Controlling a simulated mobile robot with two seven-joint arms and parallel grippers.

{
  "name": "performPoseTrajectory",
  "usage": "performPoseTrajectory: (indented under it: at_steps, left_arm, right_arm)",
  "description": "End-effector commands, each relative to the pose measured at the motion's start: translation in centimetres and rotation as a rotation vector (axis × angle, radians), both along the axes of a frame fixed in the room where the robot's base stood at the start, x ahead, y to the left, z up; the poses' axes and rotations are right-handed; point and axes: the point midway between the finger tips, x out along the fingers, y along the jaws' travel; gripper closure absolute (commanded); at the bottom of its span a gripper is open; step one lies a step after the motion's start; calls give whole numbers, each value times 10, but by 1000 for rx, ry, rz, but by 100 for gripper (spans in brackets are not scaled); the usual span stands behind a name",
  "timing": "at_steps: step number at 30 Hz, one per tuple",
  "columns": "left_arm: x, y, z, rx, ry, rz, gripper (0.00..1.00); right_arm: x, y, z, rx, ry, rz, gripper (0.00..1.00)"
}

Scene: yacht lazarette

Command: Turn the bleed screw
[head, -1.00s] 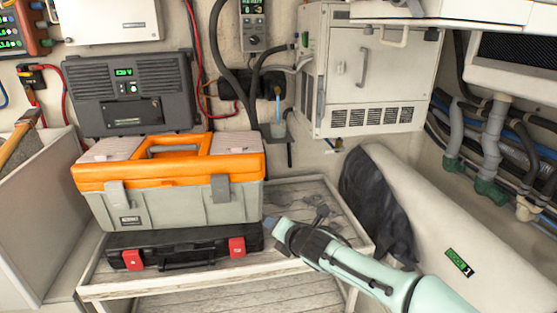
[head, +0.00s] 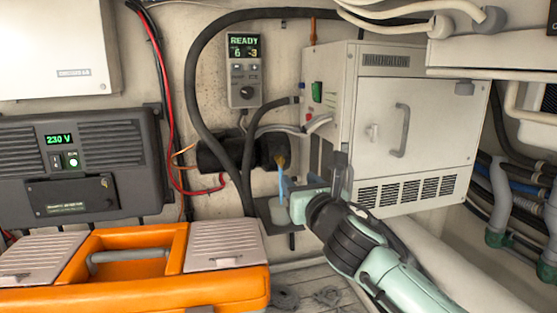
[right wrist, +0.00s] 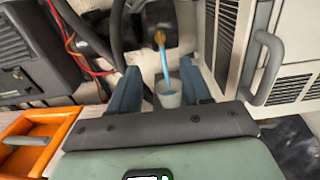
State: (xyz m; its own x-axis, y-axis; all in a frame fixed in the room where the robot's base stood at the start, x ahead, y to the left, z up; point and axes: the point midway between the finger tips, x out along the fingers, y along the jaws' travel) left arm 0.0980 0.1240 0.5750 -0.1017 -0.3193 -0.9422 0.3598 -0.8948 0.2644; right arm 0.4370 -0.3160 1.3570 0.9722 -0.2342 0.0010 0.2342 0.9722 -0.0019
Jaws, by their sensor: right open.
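A brass bleed screw fitting (head: 281,160) sits at the right end of a black cylinder (head: 222,154) on the back wall. A blue tube (head: 282,188) hangs from it into a translucent cup (right wrist: 168,93). My right gripper (head: 306,191) is just below and right of the fitting in the head view, open and empty. In the right wrist view, its two blue fingers (right wrist: 158,68) point toward the wall. The brass fitting (right wrist: 160,38) shows beyond the gap between them, with no contact visible. The cup is partly hidden by my gripper in the head view. My left gripper is not in view.
A white cabinet (head: 410,120) with a handle stands close right of my right gripper. Black hoses (head: 190,80) loop left of the fitting. A control unit reading READY (head: 244,70) hangs above.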

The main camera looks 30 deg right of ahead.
Motion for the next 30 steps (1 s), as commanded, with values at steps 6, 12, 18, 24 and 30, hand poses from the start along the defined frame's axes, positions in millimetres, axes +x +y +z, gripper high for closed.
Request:
performPoseTrajectory:
  at_steps: [6, 12, 18, 24, 30]
  left_arm:
    - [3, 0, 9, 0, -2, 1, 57]
    - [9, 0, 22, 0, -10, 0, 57]
    - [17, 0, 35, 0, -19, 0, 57]
    - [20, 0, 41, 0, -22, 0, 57]
    - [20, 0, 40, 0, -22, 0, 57]
  right_arm:
    - [36, -8, -1, 2, 4, 0, 52]
    - [79, -18, 0, 4, 2, 1, 52]
    - [110, -27, 1, 3, 1, 0, 52]
    - [124, -30, 0, 1, 2, 0, 52]
    - [126, -30, -1, 2, 1, 0, 52]
